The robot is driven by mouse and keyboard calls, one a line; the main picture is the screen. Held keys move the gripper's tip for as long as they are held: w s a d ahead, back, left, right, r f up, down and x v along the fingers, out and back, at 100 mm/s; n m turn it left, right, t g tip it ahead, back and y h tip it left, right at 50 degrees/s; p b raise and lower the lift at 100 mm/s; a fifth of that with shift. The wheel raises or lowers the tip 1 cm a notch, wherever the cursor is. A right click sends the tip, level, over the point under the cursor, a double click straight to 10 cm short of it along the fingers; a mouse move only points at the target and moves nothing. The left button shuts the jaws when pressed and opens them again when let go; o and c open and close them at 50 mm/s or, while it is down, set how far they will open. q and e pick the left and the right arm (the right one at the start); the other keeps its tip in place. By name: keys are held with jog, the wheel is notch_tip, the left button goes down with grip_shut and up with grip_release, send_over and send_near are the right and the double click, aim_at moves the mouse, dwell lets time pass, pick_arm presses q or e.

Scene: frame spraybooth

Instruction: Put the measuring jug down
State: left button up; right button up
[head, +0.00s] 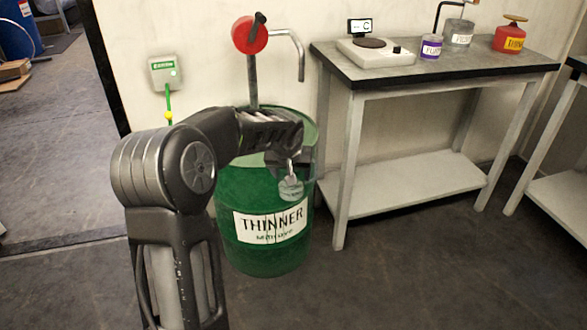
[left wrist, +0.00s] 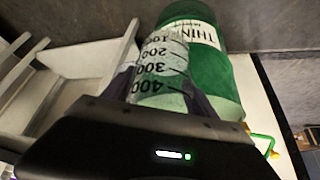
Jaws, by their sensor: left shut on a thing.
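The clear measuring jug (head: 291,188) hangs in front of the green thinner drum (head: 262,190) in the head view. My left gripper (head: 287,162) is shut on it. In the left wrist view the jug (left wrist: 160,70) sits between the fingers, with black scale marks from 100 to 400 facing the camera. The drum (left wrist: 232,75) is behind it there. I cannot tell whether the jug holds any liquid. My right gripper is in neither view.
A red-headed pump (head: 250,35) with a grey spout rises from the drum. The bench (head: 435,72) to the right carries a white scale (head: 375,52), a purple tin (head: 431,47), a grey pot (head: 458,35) and a red can (head: 510,38).

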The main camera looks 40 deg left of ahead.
pick_arm(q)
jog(key=s+d+r+m+h+p, duration=0.1)
jog(key=s+d+r+m+p, duration=0.1)
jog(key=d+r+p, duration=0.8)
jog(key=s+d+r+m+h+p, duration=0.2)
jog(key=d+r+m+p, duration=0.2)
jog(key=d+r+p, duration=0.6)
jog(key=d+r, duration=0.1)
jog(key=d, duration=0.6)
jog(key=shift+s+t, duration=0.35)
jog(key=shift+t, duration=0.05)
jog(key=shift+r, duration=0.1)
